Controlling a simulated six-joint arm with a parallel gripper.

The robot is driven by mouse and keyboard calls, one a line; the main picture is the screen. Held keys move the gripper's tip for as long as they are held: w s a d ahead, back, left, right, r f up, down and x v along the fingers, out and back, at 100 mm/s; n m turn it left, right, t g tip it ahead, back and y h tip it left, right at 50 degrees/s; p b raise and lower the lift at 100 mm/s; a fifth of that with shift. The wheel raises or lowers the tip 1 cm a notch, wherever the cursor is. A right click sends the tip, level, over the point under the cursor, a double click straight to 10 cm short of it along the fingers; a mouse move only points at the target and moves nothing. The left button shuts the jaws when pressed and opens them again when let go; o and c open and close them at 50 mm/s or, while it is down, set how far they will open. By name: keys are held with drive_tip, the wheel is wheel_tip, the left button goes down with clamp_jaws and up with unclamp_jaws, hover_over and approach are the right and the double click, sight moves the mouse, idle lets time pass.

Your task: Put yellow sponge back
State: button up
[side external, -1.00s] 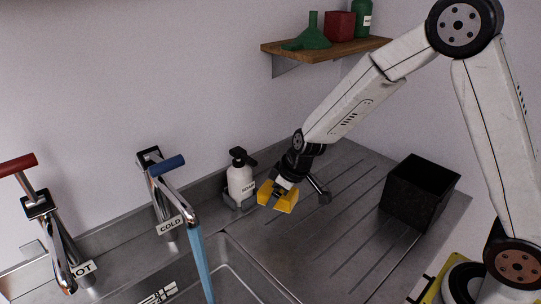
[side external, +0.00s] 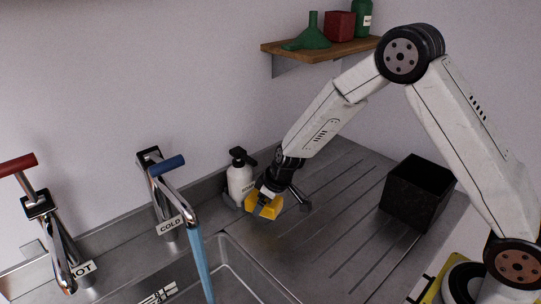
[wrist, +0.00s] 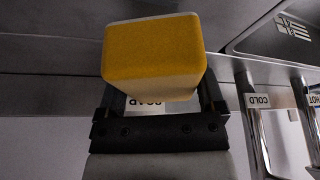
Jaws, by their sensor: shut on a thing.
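The yellow sponge (side external: 264,207) is in my gripper (side external: 268,199), low over the steel counter in front of the soap bottle (side external: 240,177). In the wrist view the sponge (wrist: 153,50) fills the upper middle, a yellow block with a paler layer, between the dark jaws of my gripper (wrist: 160,112). A small grey holder (side external: 232,201) sits at the foot of the soap bottle, partly hidden by my gripper and the sponge. I cannot tell whether the sponge touches the counter or the holder.
The sink (side external: 228,262) with blue water running from the COLD tap (side external: 172,205) lies to the front left. The HOT tap (side external: 60,245) is farther left. A black open box (side external: 416,192) stands at the right. The grooved drainboard (side external: 330,225) between is clear. A shelf (side external: 325,50) hangs above.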

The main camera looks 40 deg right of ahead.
sight(263, 211)
drive_tip(key=shift+w+f, duration=0.2)
drive_tip(key=shift+f, duration=1.5)
drive_tip(key=shift+f, duration=0.1)
drive_tip(key=o, duration=1)
drive_tip(key=shift+o, duration=0.2)
drive_tip(key=shift+v, duration=6.1)
drive_tip(key=shift+a, duration=0.1)
drive_tip(key=s+d+r+m+g+h, duration=0.1)
drive_tip(key=s+d+m, duration=0.2)
drive_tip(key=s, duration=1.5)
drive_tip(key=shift+s+d+m+g+h, duration=0.2)
drive_tip(key=shift+m+g+h, duration=0.15)
drive_tip(key=shift+m, duration=0.35)
